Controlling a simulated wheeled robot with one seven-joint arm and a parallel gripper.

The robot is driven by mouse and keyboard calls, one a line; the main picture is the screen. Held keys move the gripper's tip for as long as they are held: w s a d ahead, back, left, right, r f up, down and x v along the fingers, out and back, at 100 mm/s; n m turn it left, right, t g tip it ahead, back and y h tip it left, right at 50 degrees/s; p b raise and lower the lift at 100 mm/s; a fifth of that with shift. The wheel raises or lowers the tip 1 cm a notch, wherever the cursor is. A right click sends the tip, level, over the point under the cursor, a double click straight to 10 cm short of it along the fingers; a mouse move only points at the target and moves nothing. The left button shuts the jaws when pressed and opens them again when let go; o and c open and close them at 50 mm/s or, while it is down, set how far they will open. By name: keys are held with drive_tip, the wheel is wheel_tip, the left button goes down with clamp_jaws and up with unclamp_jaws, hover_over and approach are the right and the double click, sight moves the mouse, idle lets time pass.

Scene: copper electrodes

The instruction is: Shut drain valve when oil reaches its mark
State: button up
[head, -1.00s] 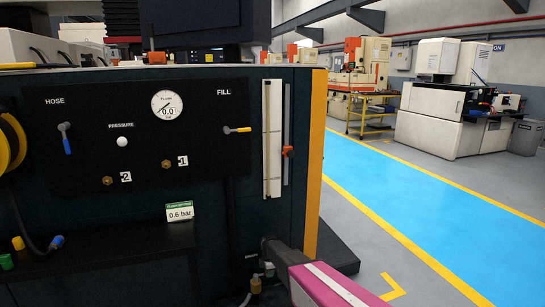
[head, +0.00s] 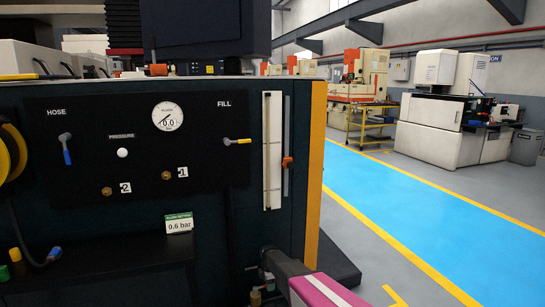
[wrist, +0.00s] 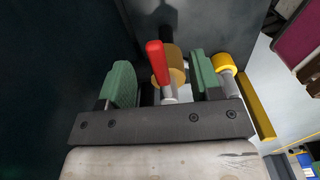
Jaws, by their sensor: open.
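The drain valve's red lever (wrist: 157,62) stands up from a brass body (wrist: 176,76) in the wrist view. My gripper (wrist: 162,80) is open, with its green pads on either side of the lever and visibly apart from it. In the head view my gripper (head: 264,273) is low beside the machine's front, where the red lever is hidden. The tall pale sight gauge (head: 272,150) is on the panel's right, with an orange-red marker (head: 287,162) beside it. I cannot make out an oil level in it.
A yellow-capped fitting (wrist: 226,64) stands just right of the right pad. The panel has a fill lever (head: 237,141), a hose lever (head: 66,149) and a round gauge (head: 167,116) reading 0.0. The blue aisle (head: 400,195) on the right is clear.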

drive_tip(key=shift+r, duration=3.45)
drive_tip(key=shift+r, duration=0.1)
wheel_tip(320, 180, up, 10)
drive_tip(key=s+d+r+m, duration=0.2)
drive_tip(key=s+d+m, duration=0.6)
drive_tip(key=s, duration=0.5)
drive_tip(key=s+d+r+m, duration=0.2)
drive_tip(key=s+d+m, duration=0.6)
drive_tip(key=s+m, duration=0.4)
drive_tip(key=shift+s+d+r+m, duration=0.15)
drive_tip(key=shift+s+d+m, duration=0.2)
drive_tip(key=shift+d+m, duration=0.05)
